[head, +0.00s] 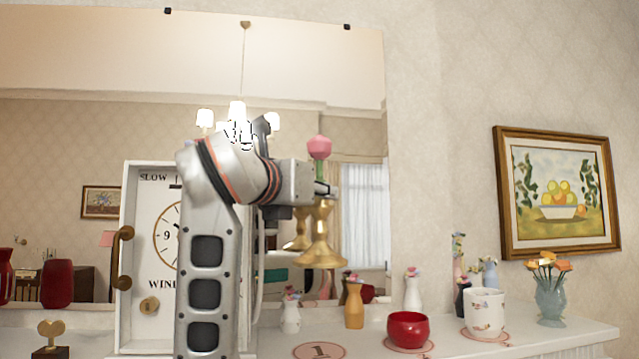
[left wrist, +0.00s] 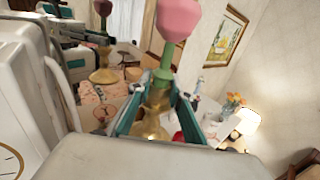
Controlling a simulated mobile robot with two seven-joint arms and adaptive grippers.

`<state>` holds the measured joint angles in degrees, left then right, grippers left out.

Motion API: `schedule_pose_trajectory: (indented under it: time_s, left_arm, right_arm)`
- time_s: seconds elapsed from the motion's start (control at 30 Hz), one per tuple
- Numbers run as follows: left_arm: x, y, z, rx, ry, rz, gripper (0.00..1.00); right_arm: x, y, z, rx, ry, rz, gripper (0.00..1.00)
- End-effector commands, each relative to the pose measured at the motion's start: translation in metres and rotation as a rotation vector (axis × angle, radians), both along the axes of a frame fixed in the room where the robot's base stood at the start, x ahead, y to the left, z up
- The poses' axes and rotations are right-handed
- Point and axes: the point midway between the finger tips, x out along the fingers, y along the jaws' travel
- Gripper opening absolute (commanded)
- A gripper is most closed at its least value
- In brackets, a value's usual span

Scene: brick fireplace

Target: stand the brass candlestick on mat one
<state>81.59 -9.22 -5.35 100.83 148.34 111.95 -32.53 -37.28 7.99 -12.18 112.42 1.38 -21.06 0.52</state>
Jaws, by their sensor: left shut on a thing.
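The brass candlestick (head: 321,247) has a gold base and a pink top, and hangs upright above the mantel shelf. My left gripper (head: 325,190) is shut on its upper part. In the left wrist view, the candlestick (left wrist: 155,118) is between the fingers of my left gripper (left wrist: 158,100), with a green stem and pink top rising above them. Mat one (head: 319,351), a pinkish round mat marked 1, lies bare on the shelf, below the candlestick and apart from it. Its near edge is cut off by the frame. My right gripper is not in view.
A red bowl (head: 408,330) and a white mug (head: 484,312) stand on other mats to the right. A yellow vase (head: 354,305) and small white vases (head: 290,314) stand behind mat one. A white clock (head: 150,235) is left. A large mirror (head: 60,130) reflects the room behind.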

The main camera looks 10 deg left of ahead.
Motion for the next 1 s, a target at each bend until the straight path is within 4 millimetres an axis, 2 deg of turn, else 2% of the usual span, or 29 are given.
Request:
schedule_pose_trajectory:
  time_s: [0.3, 0.5, 0.87, 1.0]
  left_arm:
    - [-0.001, 0.001, -0.063, 0.0, -0.006, 0.003, 0.0]
    - [-0.002, 0.001, -0.097, 0.0, -0.007, 0.002, 0.0]
    - [-0.002, 0.001, -0.117, 0.0, -0.009, 0.002, 0.0]
    - [-0.001, 0.001, -0.134, -0.001, -0.006, 0.002, 0.0]
  right_arm:
    - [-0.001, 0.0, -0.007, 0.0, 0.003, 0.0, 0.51]
    - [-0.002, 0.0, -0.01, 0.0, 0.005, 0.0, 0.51]
    - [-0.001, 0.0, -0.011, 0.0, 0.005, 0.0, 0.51]
    - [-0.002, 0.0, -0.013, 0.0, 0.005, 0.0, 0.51]
